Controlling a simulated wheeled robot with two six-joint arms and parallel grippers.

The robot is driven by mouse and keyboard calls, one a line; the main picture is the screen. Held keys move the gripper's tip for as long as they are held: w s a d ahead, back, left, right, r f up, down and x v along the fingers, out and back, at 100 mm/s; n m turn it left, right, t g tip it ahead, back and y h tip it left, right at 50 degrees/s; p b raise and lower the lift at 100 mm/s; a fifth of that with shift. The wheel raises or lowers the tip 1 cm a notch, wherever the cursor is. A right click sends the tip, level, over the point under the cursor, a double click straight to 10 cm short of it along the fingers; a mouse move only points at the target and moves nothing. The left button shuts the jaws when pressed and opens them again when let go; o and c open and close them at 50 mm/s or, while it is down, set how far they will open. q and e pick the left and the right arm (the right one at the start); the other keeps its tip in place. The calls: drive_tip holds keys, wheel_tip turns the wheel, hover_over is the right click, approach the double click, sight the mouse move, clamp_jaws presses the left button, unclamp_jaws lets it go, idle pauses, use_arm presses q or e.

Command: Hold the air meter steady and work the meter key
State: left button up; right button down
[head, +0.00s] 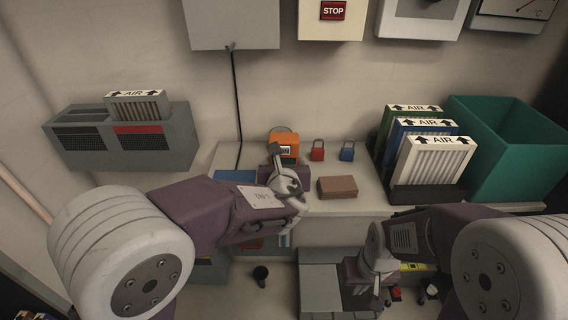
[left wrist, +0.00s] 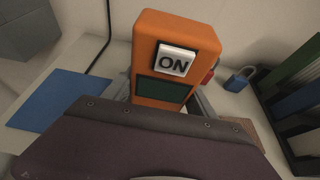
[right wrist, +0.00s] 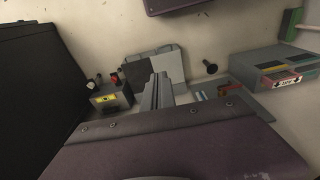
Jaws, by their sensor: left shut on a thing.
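The air meter (head: 288,139) is an orange box standing upright at the back of the counter. In the left wrist view it (left wrist: 149,45) fills the middle, with a white meter key (left wrist: 175,62) marked ON on its face and a dark green panel below. My left gripper (head: 283,165) is shut on the meter's lower part, one finger on each side. My right gripper (head: 377,298) is low, in front of the counter and well away from the meter. Its fingers (right wrist: 157,90) look together and empty in the right wrist view.
A red padlock (head: 317,154) and a blue padlock (head: 347,154) stand right of the meter. A brown block (head: 337,187) lies on the counter in front of them. Air filters (head: 436,161) and a green bin (head: 513,165) stand at the right. A blue mat (left wrist: 56,99) lies left.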

idle(0.7)
drive_tip(key=n+t+y, duration=0.4)
drive_tip(key=n+t, duration=0.1)
drive_tip(key=n, duration=1.2)
approach(289, 151)
drive_tip(key=shift+s+d+r, duration=0.1)
drive_tip(key=shift+s+r, duration=1)
drive_tip(key=shift+s, duration=0.05)
drive_tip(key=x, duration=1)
drive_tip(key=shift+s+a+f, duration=0.1)
drive_tip(key=shift+a, duration=0.1)
